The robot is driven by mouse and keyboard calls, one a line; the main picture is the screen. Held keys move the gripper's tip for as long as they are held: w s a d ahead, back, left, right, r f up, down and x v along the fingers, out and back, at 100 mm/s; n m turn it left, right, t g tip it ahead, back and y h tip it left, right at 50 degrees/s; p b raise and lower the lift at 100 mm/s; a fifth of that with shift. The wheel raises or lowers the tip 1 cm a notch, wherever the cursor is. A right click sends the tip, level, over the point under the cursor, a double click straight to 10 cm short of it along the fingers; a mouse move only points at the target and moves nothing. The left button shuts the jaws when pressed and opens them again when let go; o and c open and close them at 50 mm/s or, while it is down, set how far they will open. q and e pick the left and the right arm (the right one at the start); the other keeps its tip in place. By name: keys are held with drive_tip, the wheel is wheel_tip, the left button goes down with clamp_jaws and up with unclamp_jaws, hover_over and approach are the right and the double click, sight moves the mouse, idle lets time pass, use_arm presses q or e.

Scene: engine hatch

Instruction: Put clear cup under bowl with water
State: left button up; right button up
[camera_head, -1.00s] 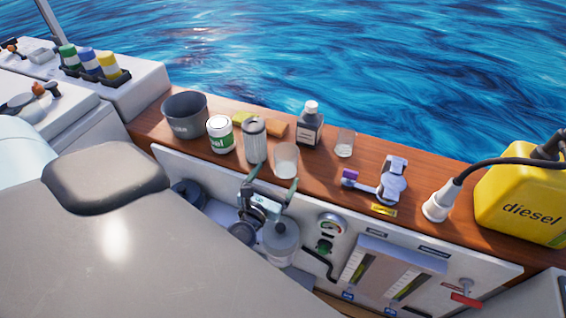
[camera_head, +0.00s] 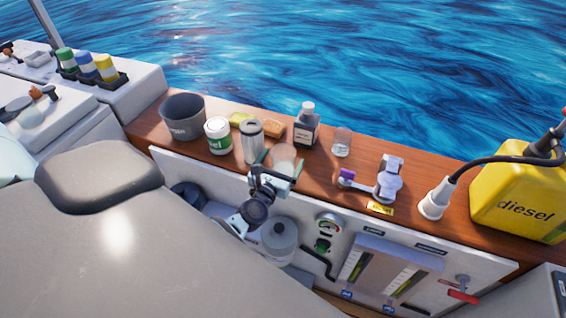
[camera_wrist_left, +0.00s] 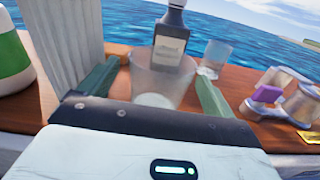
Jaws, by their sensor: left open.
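A clear cup (camera_head: 285,155) stands upright on the wooden ledge, partly hidden by my left gripper (camera_head: 279,168). In the left wrist view the cup (camera_wrist_left: 160,82) shows between the two green fingers of my open left gripper (camera_wrist_left: 157,90). Its lower part is cut off by the gripper body, and I cannot tell whether the fingers touch it. A smaller clear cup (camera_head: 342,143) stands further right. A bowl with water is not clearly identifiable. Rounded filter-like parts, including a grey one (camera_head: 279,240), sit in the recess below the ledge. My right gripper is not in view.
A dark grey pot (camera_head: 183,119), a green-white can (camera_head: 218,137), a grey ribbed cylinder (camera_head: 251,143) and a dark bottle (camera_head: 306,127) crowd the ledge (camera_head: 330,180). A purple-tipped metal fitting (camera_head: 388,180) and yellow diesel can (camera_head: 518,205) are at right.

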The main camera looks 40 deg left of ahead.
use_arm(q)
drive_tip(key=shift+w+a, duration=0.15)
drive_tip(key=shift+w, duration=0.5)
drive_tip(key=shift+c, duration=0.2)
drive_tip(key=c, duration=1.1)
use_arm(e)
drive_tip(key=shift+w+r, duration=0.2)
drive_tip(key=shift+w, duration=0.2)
